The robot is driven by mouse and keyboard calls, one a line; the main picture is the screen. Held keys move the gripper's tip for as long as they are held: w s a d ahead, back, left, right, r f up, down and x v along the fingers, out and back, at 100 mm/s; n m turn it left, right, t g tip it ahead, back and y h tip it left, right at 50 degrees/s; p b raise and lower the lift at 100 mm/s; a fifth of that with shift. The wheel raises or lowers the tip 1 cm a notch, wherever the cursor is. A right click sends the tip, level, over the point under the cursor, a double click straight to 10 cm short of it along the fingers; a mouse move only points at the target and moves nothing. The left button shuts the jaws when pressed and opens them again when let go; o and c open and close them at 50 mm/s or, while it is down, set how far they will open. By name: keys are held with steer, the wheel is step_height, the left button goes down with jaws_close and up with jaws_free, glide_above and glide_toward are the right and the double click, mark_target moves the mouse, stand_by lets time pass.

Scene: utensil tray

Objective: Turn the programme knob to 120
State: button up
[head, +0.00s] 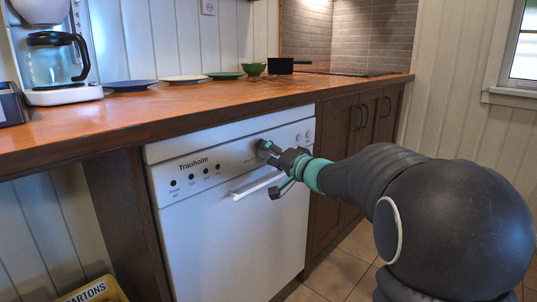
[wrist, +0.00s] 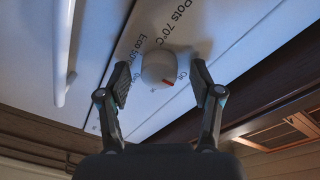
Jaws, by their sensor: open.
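The white round knob (wrist: 158,68) with a red mark on its lower right edge shows in the wrist view, on the white front panel of the dishwasher (head: 235,235). Printed labels around it read "Pots 70°C", "Eco 50" and a partly legible word near the red mark; I see no "120". My gripper (head: 268,170) is at the dishwasher's upper front in the head view. In the wrist view my gripper (wrist: 160,80) is open, one finger on each side of the knob, with gaps showing. The head view does not show this knob clearly behind my gripper.
The door handle bar (head: 258,184) runs just below my gripper; it also shows in the wrist view (wrist: 64,50). The wooden counter (head: 180,110) overhangs above, with plates and a coffee maker (head: 55,60).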

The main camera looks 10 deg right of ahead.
steer(key=c, duration=1.1)
steer(key=shift+c, duration=0.2)
